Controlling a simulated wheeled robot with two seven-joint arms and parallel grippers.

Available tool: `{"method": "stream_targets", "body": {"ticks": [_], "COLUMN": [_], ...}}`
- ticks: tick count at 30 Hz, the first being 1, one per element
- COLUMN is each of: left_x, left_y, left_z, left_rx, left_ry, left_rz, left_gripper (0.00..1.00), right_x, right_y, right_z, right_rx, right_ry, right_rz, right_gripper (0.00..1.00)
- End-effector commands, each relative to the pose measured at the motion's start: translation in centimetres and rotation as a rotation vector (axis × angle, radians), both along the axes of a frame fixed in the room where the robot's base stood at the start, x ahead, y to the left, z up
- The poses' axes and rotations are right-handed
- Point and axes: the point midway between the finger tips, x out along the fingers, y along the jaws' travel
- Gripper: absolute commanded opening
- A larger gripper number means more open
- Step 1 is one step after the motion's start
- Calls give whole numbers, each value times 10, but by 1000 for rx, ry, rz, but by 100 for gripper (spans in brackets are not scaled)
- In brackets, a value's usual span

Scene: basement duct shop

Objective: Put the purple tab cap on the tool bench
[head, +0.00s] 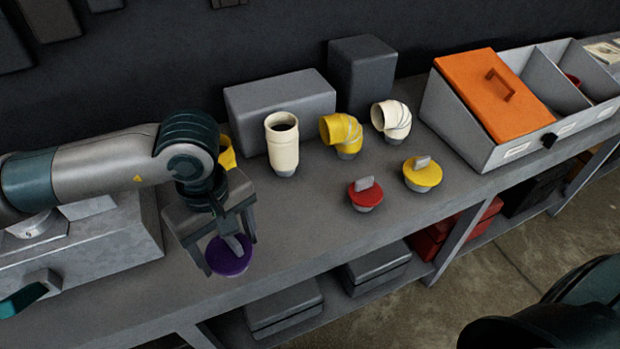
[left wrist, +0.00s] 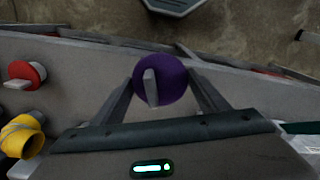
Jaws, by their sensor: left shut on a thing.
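The purple tab cap (head: 229,257) is a round purple disc with a grey upright tab, at the front left of the grey tool bench (head: 310,220) in the head view. My left gripper (head: 231,256) is over it, with its fingers either side of the cap, shut on it. In the left wrist view the purple cap (left wrist: 166,80) sits between the fingertips of my left gripper (left wrist: 160,84). Whether the cap touches the bench top is hard to tell. My right gripper is not in view.
A red tab cap (head: 366,196) and a yellow tab cap (head: 422,175) stand right of my gripper. Behind are a cream pipe (head: 283,145), a yellow elbow (head: 341,133) and a white elbow (head: 391,119). A grey bin with an orange lid (head: 492,95) stands right. The bench's front middle is clear.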

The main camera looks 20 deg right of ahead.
Motion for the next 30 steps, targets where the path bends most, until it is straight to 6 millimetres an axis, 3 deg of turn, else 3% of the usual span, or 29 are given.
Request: {"method": "stream_targets", "body": {"ticks": [3, 7, 30], "left_x": [-14, -22, -23], "left_y": [-23, -35, -34], "left_z": [4, 4, -3], "left_rx": [0, 1, 1], "left_ry": [0, 0, 0], "left_rz": [37, 65, 73], "left_gripper": [44, 44, 44], "right_x": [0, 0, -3], "right_y": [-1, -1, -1], "right_z": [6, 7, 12], "right_rx": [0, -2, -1], "right_ry": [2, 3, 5], "right_rz": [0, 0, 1], "right_gripper": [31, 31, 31]}}
